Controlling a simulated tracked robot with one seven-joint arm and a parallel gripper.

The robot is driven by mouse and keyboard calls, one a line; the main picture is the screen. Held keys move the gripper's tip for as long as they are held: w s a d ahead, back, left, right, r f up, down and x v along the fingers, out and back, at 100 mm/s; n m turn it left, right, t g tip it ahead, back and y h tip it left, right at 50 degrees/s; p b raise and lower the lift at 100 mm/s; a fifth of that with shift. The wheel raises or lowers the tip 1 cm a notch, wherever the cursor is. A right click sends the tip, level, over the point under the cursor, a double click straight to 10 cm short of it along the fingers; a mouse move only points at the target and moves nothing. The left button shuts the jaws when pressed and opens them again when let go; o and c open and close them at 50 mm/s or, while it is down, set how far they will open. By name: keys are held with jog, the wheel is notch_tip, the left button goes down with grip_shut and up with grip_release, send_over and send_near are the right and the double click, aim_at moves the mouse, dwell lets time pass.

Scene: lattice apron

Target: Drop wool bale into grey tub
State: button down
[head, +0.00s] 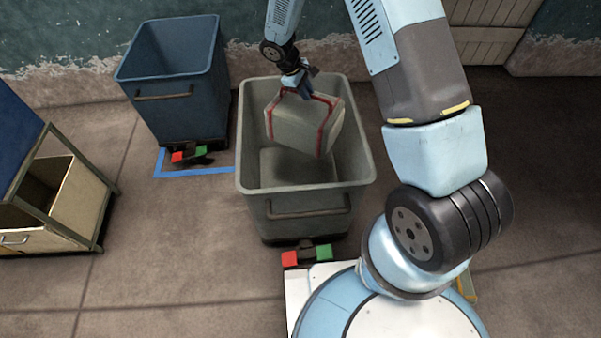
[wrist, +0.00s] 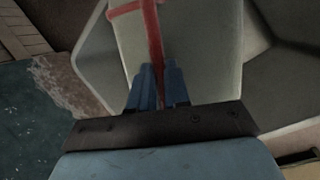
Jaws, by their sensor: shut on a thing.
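The wool bale (head: 303,122) is a pale grey-green block with red straps. It hangs tilted from my gripper (head: 296,92) inside the opening of the grey tub (head: 304,204), its top near rim height. My gripper is shut on the red strap at the bale's top. In the wrist view the gripper (wrist: 158,82) pinches the red strap, and the pale bale (wrist: 195,45) fills the middle. The tub's floor shows partly below the bale, and the bale appears apart from it. Part of the tub's inside is hidden behind the bale.
A wooden cabinet (head: 70,195) is at the far left. A wall (head: 90,40) and slatted door (head: 488,30) are behind. Floor between cabinet and grey tub is clear.

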jog(key=c, duration=1)
grip_release()
jog(key=shift+r, duration=0.1)
jog(key=v, duration=1.3)
jog(key=shift+a+r, duration=0.2)
